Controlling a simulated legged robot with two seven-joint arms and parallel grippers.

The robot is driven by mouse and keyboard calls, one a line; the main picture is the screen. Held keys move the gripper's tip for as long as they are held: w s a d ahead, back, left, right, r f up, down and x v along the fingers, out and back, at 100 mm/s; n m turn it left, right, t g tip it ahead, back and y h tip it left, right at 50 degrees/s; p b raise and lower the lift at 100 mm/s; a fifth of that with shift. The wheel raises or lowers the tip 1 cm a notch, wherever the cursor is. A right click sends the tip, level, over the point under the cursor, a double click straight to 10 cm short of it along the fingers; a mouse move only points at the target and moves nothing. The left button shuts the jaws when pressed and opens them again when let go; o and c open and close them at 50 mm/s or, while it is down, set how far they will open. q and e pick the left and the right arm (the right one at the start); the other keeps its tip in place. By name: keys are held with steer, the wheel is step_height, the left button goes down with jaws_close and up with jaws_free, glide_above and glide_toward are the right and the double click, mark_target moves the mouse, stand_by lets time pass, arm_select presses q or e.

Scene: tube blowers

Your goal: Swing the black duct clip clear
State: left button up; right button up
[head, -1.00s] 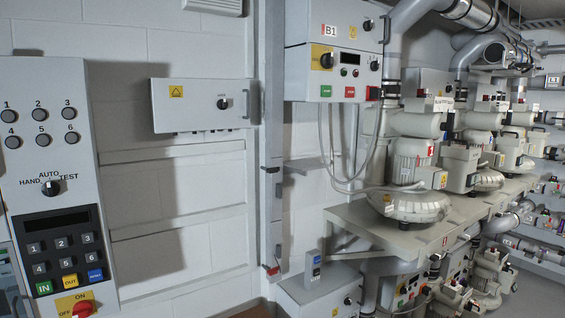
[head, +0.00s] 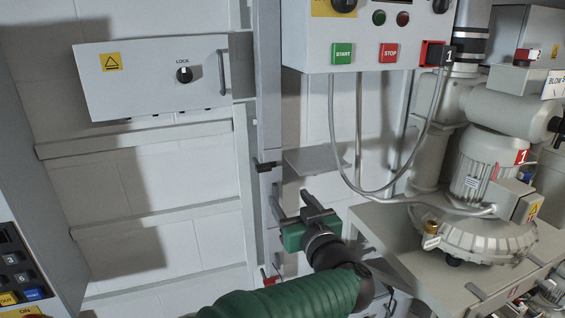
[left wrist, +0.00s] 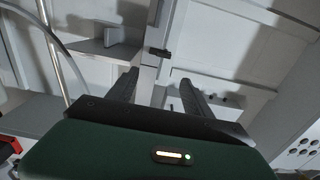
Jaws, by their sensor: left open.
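The black duct clip (head: 267,166) is a small dark piece across the grey vertical duct (head: 268,90), left of the small shelf. It also shows in the left wrist view (left wrist: 160,53), lying across the duct beyond my fingers. My left gripper (head: 291,201), with a green body on a green-sleeved arm, is below the clip and slightly right of it in the head view. Its two dark fingers are apart with nothing between them. In the left wrist view the open gripper (left wrist: 158,84) points up toward the clip, apart from it. My right gripper is not in view.
A small grey shelf (head: 318,160) juts out just right of the clip. Looped grey cables hang beneath the control box (head: 365,35). A blower (head: 480,225) stands on a bench at right. A LOCK cabinet (head: 150,78) and wall rails are at left.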

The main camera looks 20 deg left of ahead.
mark_target(264, 169)
arm_select(q)
steer(key=p+x, duration=0.4)
steer(key=x, duration=1.1)
steer(key=shift+s+a+p, duration=0.15)
steer(key=shift+p, duration=0.25)
steer(key=shift+w, duration=0.25)
steer(key=shift+r, duration=0.1)
steer(key=shift+s+a, duration=0.1)
steer(key=shift+a, duration=0.45)
steer(key=shift+w+a+f, duration=0.2)
steer(key=shift+a, duration=0.05)
steer(key=c, duration=0.5)
steer(key=shift+c, duration=1.1)
steer(key=shift+d, duration=0.3)
jaws_close()
steer(key=shift+a, duration=0.1)
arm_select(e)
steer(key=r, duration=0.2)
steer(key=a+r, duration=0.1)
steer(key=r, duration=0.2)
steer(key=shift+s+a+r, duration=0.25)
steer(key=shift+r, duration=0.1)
